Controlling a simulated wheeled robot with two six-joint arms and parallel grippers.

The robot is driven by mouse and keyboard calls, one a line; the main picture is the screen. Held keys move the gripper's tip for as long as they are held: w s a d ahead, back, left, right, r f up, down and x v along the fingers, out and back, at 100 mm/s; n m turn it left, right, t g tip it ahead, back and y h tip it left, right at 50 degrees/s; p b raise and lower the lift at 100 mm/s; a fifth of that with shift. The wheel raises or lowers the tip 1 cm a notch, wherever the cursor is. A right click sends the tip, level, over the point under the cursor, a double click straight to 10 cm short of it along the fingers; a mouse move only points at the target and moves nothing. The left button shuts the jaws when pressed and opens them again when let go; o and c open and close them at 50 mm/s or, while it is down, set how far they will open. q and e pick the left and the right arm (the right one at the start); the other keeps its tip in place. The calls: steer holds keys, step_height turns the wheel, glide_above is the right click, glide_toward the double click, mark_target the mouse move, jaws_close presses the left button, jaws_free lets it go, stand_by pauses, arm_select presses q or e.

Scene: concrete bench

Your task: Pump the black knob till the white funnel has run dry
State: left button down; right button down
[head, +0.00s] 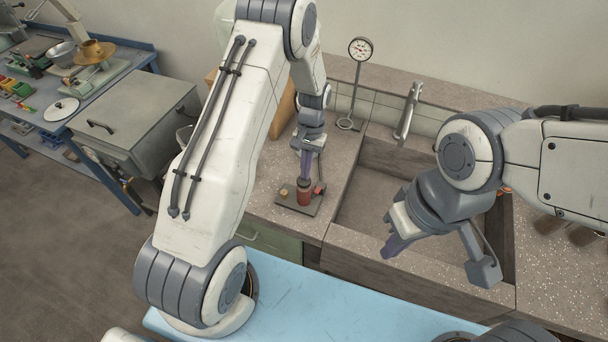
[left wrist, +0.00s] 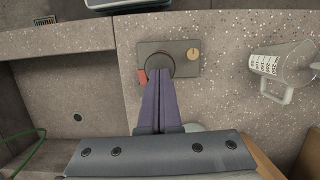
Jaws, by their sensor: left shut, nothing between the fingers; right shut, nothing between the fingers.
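A small pump with a red cylinder (head: 304,196) stands on a dark base plate (head: 290,206) on the counter left of the sink. A round dark top, which looks like the black knob (left wrist: 159,60), shows at the fingertips in the left wrist view. My left gripper (head: 305,178) is shut and points down at it; its fingertips seem to touch or nearly touch it. No white funnel can be made out clearly; a pale rounded edge (left wrist: 195,127) beside my fingers is mostly hidden. My right gripper (head: 389,252) is shut and empty above the sink's front edge.
A clear measuring jug (left wrist: 283,68) stands on the counter near the pump. A brass-coloured knob (left wrist: 193,53) is on the base plate. The sink (head: 375,200), a tap (head: 408,110) and a gauge on a stand (head: 360,50) are nearby.

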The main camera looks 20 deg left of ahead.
arm_select(q)
steer(key=w, duration=0.1)
steer(key=w+r, duration=0.1)
steer(key=w, duration=0.1)
stand_by(0.4)
steer(key=b+v, duration=0.2)
steer(key=v, duration=0.8)
steer(key=shift+r+b, duration=0.25)
steer(key=shift+b, duration=0.15)
steer(key=shift+w, duration=0.1)
stand_by(0.4)
